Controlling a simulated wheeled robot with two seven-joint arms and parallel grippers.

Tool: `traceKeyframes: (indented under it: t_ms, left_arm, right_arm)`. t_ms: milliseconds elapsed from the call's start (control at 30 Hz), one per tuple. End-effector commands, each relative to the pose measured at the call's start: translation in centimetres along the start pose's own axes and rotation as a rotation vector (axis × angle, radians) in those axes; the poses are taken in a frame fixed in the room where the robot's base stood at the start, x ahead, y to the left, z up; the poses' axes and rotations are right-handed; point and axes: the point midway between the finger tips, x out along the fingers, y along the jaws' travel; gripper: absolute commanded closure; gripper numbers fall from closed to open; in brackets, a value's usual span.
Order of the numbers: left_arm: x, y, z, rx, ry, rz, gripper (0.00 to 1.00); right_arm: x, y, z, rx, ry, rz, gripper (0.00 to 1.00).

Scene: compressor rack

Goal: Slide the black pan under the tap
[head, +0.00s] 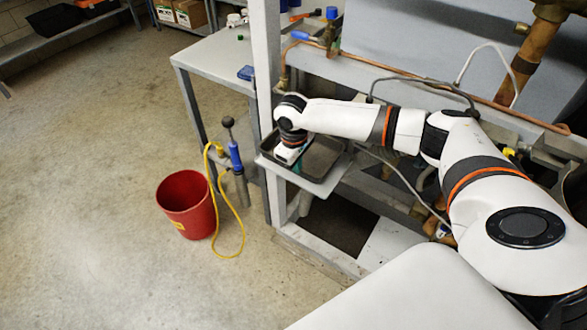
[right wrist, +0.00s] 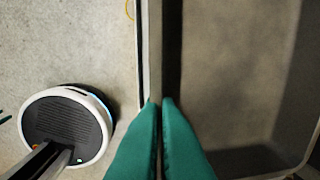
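The black pan (head: 324,160) sits on a light shelf plate (head: 343,170) at the front of the rack, in the middle of the head view. It looks empty, and my right forearm hides its back part. My right gripper (head: 292,154) is at the pan's left side. In the right wrist view its teal fingers (right wrist: 158,104) are close together on either side of the rim of the pan (right wrist: 235,75). The tap (head: 282,84), a brass outlet below a blue-handled valve (head: 302,36), hangs above and behind the pan's left end. My left gripper is out of view.
A grey table (head: 215,60) is behind. A rack post (head: 265,60) rises near the tap. Copper pipes run behind my arm.

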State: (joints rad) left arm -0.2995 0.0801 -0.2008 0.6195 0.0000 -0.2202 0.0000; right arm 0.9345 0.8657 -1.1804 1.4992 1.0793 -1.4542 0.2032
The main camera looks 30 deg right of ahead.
Motion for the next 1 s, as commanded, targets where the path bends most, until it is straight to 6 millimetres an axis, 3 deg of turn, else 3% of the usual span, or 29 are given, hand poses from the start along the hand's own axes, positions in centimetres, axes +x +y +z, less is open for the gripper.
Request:
traceKeyframes:
  t_ms: [467,633,1000]
  left_arm:
    - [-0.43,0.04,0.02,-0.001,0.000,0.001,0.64]
    - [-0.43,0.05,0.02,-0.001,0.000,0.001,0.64]
    - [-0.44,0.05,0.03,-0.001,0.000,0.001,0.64]
  right_arm:
    - [0.47,0.07,0.11,0.001,-0.003,-0.001,1.00]
    - [0.49,0.09,0.09,0.000,-0.003,0.000,0.73]
    - [0.07,0.14,0.05,-0.001,-0.001,0.001,0.72]
